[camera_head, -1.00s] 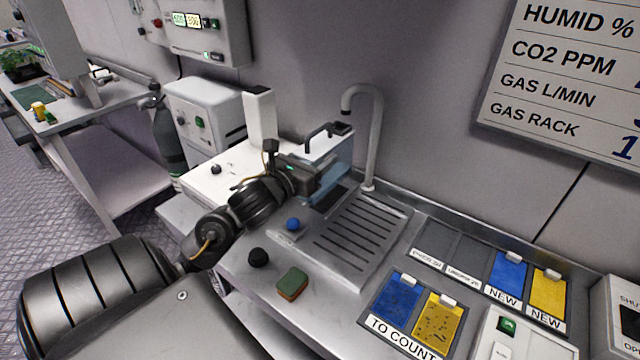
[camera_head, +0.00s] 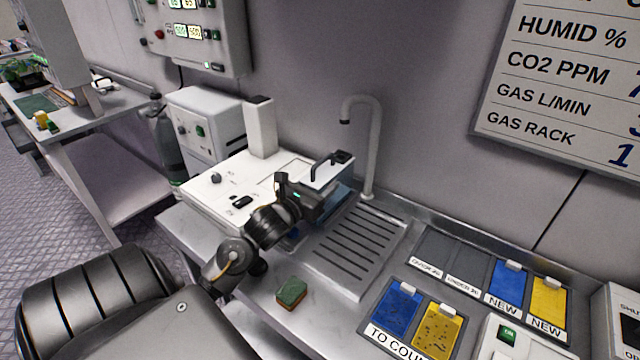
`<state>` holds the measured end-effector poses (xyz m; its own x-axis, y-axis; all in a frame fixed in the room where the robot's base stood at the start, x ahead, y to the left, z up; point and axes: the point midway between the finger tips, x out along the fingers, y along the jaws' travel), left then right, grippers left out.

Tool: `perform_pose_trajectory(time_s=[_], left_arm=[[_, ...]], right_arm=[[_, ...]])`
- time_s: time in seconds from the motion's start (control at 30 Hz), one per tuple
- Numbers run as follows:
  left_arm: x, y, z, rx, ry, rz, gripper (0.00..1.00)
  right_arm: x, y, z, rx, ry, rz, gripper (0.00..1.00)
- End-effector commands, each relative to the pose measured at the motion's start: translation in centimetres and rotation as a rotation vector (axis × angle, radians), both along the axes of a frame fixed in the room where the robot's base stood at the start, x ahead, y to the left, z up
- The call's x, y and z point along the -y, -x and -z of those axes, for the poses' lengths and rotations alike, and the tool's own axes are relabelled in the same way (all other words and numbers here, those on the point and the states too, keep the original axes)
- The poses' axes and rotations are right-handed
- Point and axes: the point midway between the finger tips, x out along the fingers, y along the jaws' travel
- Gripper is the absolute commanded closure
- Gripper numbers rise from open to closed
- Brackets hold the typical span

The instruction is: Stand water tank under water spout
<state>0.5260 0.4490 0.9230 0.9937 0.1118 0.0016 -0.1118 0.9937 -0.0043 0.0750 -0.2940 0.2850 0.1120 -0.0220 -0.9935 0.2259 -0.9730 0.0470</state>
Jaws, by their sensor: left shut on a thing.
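The water tank (camera_head: 339,196) is a clear bluish box with a white lid and a dark handle. My left gripper (camera_head: 318,208) is shut on it from the left side, and hides part of its near face. The tank is at the rear left end of the slotted drain tray (camera_head: 358,246); I cannot tell whether it touches the tray. The water spout (camera_head: 374,140) is a grey gooseneck pipe rising behind the tray, its mouth pointing down just above and behind the tank's lid. My right gripper is not in view.
A white machine (camera_head: 225,190) stands left of the tank. A green and brown sponge (camera_head: 291,293) lies on the counter in front of the tray. Blue and yellow cards (camera_head: 397,307) sit in holders at the right. The tray's front is clear.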

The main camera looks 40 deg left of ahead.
Motion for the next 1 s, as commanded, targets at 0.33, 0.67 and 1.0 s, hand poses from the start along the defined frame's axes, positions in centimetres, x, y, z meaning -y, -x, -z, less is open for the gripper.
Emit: perform_pose_trajectory(time_s=[0.33, 0.67, 1.0], left_arm=[[0.0, 0.0, 0.3, -0.001, 0.000, 0.000, 0.24], [0.2, 1.5, 0.5, -0.002, 0.000, 0.000, 0.24], [0.9, 8.4, 0.8, -0.003, -0.001, 0.000, 0.24]], right_arm=[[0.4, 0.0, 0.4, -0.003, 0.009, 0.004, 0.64], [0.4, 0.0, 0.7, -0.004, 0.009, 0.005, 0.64], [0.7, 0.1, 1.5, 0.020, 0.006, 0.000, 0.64]])
